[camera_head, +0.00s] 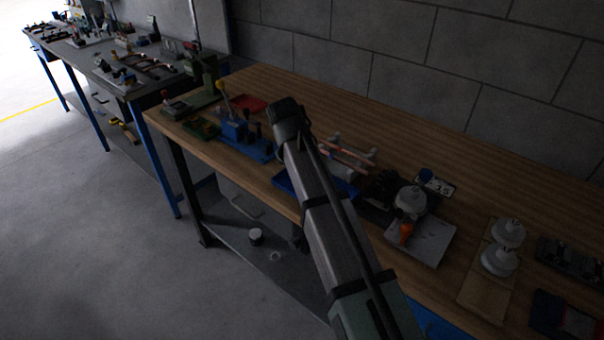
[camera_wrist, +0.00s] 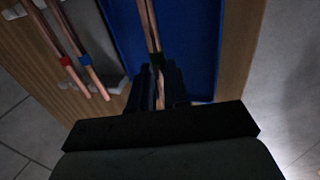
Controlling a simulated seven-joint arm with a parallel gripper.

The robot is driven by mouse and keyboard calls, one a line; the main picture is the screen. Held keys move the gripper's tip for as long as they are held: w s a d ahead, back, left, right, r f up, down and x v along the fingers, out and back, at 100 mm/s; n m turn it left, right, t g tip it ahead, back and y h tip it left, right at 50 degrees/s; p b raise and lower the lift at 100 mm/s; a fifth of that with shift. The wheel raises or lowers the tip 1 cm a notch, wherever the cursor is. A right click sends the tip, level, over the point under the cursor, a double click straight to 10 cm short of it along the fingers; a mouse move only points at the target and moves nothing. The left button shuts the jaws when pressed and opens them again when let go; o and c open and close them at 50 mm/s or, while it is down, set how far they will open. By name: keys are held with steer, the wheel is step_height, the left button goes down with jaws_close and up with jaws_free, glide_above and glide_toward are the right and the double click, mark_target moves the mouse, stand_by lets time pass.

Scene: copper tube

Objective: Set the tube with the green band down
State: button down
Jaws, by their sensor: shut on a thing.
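The copper tube with the green band (camera_wrist: 148,25) runs up the middle of the wrist view. My gripper (camera_wrist: 157,78) is shut on it just below the band, and the tube's lower end shows between the fingers. The tube is over the blue tray (camera_wrist: 192,40); whether it touches the tray floor I cannot tell. In the head view the blue tray (camera_head: 286,185) shows on both sides of my arm, which hides my gripper and the held tube.
A tube with a red band (camera_wrist: 65,61) and one with a blue band (camera_wrist: 85,60) lie left of the tray on a white support (camera_wrist: 112,84). A blue fixture (camera_head: 235,130) stands left of my arm on the wooden bench (camera_head: 420,140). White round parts (camera_head: 500,260) stand right.

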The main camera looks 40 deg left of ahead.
steer(key=shift+f, duration=1.1)
steer(key=shift+f, duration=0.2)
steer(key=c, duration=1.4)
jaws_free()
steer(key=shift+r, duration=0.1)
steer(key=v, duration=1.2)
steer(key=shift+r, duration=0.1)
